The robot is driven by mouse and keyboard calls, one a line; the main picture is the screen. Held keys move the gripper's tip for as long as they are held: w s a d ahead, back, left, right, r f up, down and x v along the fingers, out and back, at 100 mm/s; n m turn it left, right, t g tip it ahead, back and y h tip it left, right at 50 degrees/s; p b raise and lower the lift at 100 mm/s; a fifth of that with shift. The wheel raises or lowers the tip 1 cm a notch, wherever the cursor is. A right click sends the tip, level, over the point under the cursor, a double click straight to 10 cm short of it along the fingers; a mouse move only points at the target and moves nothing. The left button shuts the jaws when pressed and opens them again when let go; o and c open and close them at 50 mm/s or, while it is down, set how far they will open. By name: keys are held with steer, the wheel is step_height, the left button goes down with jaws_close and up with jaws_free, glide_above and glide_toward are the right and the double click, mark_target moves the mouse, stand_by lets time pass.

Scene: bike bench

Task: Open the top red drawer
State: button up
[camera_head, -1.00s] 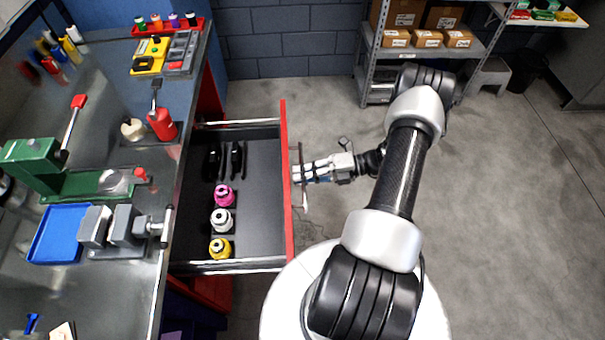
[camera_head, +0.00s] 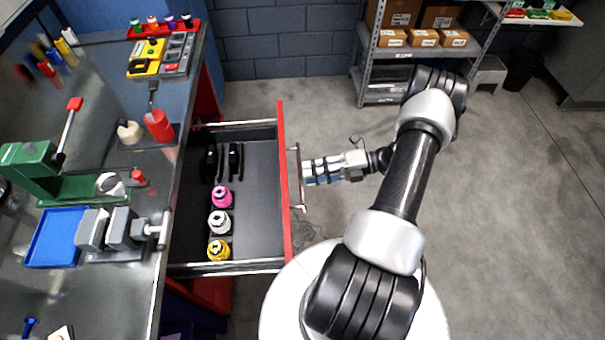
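The top red drawer (camera_head: 283,215) is pulled well out from the bench, and its dark inside shows. Its red front faces right, with a bar handle (camera_head: 299,190) on the outer side. My gripper (camera_head: 305,172) is just right of the handle, at about its middle. It looks apart from the bar by a small gap and holds nothing that I can see. Its fingers look spread, one partly under the other.
The drawer holds pink (camera_head: 221,197), white (camera_head: 219,222) and yellow (camera_head: 218,249) bottles and dark tools. The bench top (camera_head: 185,90) carries a green press (camera_head: 45,170), a vise (camera_head: 118,230) and a blue tray (camera_head: 57,237).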

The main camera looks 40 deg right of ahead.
steer(key=v, duration=0.8)
steer(key=shift+a, duration=0.1)
steer(key=w+a+r+n+g+h, duration=0.25)
steer(key=a+r+n+g, duration=0.25)
steer(key=a+r+n, duration=0.35)
steer(key=w+a+r+n+g+h, duration=0.25)
steer(key=a+r+n+g, duration=0.2)
steer(key=r+n, duration=0.6)
steer(key=s+a+r+n+t+h, duration=0.2)
steer(key=s+a+r+n+h, duration=0.2)
steer(key=n, duration=0.8)
steer(key=s+a+r+n+t+h, duration=0.3)
steer(key=s+a+r+n, duration=0.4)
steer(key=a+n, duration=0.5)
steer(key=shift+s+r+h, duration=0.4)
steer(key=shift+r, duration=0.15)
